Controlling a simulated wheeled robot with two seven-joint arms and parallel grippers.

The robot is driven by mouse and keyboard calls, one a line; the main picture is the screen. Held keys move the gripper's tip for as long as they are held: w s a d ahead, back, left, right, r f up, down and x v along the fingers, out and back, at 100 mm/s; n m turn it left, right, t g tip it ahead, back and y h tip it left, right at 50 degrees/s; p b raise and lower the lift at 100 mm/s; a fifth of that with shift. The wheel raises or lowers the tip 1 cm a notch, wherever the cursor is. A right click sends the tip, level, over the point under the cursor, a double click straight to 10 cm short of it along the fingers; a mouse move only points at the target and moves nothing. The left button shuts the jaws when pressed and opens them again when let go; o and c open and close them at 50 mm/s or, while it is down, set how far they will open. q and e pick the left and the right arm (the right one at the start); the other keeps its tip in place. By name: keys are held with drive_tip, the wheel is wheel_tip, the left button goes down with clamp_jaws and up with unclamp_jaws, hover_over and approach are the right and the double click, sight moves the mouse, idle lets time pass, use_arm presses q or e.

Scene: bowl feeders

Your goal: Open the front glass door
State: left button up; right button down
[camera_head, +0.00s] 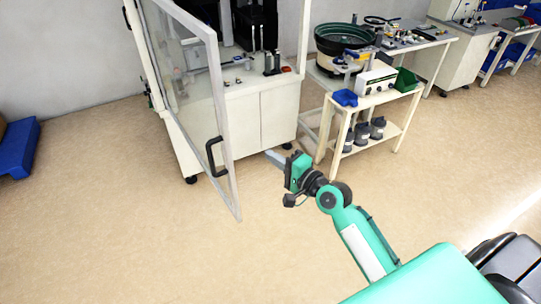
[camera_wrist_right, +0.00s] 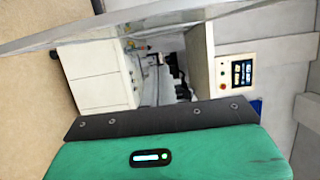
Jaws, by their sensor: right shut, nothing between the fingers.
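The front glass door (camera_head: 232,180) is swung out from the white machine cabinet and stands ajar over the floor, its black handle (camera_head: 212,158) on the side facing left. My right gripper (camera_head: 270,156) is to the right of the door, in front of the cabinet, shut and empty. It appears apart from the handle. In the right wrist view, a pale frame bar (camera_wrist_right: 150,20), apparently the door's, crosses the top above the green gripper body. The fingertips do not show there. My left gripper is out of view.
The white cabinet (camera_head: 280,112) stands behind the door. To its right is a bench (camera_head: 330,82) with a bowl feeder (camera_head: 343,40) and a lower shelf of grey containers. A control panel (camera_wrist_right: 242,72) shows in the wrist view. The floor at left is mostly clear.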

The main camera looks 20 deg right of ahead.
drive_tip(key=w+a+p, duration=0.4)
drive_tip(key=w+a, duration=0.2)
drive_tip(key=shift+w+a, duration=0.35)
drive_tip(key=shift+a, duration=0.1)
